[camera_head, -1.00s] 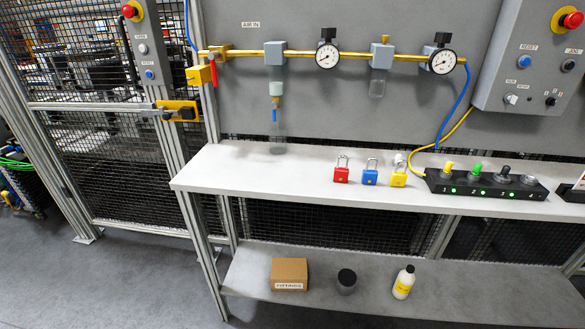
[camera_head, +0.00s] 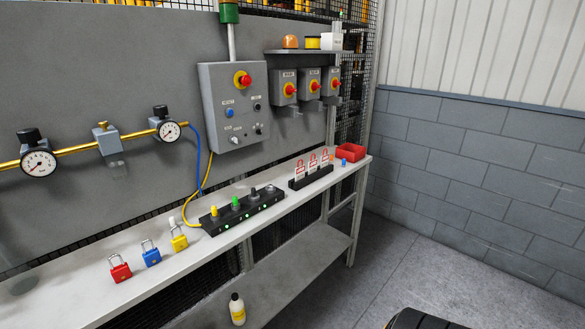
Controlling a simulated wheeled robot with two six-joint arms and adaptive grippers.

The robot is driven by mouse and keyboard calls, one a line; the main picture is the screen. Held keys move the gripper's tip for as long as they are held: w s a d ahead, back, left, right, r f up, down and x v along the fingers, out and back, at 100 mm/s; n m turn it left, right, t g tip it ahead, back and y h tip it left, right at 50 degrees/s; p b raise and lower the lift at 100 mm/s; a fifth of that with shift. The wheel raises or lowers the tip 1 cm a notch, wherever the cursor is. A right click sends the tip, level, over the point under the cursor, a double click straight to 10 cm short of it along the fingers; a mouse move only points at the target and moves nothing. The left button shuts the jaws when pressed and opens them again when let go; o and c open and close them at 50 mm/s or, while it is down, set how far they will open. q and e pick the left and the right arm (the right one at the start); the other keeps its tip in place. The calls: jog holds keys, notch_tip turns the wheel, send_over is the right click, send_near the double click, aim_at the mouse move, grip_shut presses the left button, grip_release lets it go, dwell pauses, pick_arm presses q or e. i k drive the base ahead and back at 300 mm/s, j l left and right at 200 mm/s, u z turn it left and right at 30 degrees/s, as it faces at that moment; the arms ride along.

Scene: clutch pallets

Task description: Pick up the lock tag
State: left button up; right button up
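Several white-and-red lock tags (camera_head: 313,161) stand upright in a row in a black holder (camera_head: 311,177) towards the far right end of the bench. Three padlocks stand on the bench at the left: a red padlock (camera_head: 121,271), a blue padlock (camera_head: 152,256) and a yellow padlock (camera_head: 179,241). Neither of my grippers shows in the head view.
The grey bench (camera_head: 100,293) runs from the lower left to the right. A control box (camera_head: 233,105) hangs above. The floor (camera_head: 400,262) at right is mostly clear.

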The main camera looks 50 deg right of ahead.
aim_at(312, 163)
jog(key=z, duration=1.75)
jog(key=l+u, duration=0.1)
jog(key=u, duration=0.25)
jog(key=i+l+u, duration=0.25)
jog(key=l, duration=0.4)
jog(key=i+l+u, duration=0.1)
jog(key=i+l, duration=0.15)
jog(key=i+l+u, duration=0.1)
jog(key=l, duration=0.4)
jog(key=i+l+u, duration=0.15)
jog(key=l, duration=0.2)
jog(key=i+l+u, duration=0.1)
jog(key=l, duration=0.3)
jog(key=i+l+u, duration=0.1)
jog(key=l, duration=0.3)
